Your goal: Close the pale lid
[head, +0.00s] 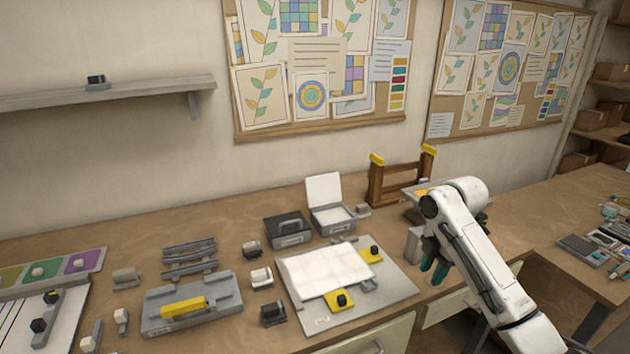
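The pale lid (324,189) stands raised, close to upright, at the back of a small grey box (333,228). The inside of the box shows pale. A dark box (287,231) with a handle on its closed top stands just left of it. My gripper (436,262) hangs at the front right of the pale-lidded box, apart from it, near the table's right part.
A wooden rack (397,181) with yellow tips stands right of the lid. A grey board (384,292) with a white sheet (325,269) and yellow-based black knobs lies in front. A grey tray (160,318) with a yellow bar lies front left. Several small blocks stand between them.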

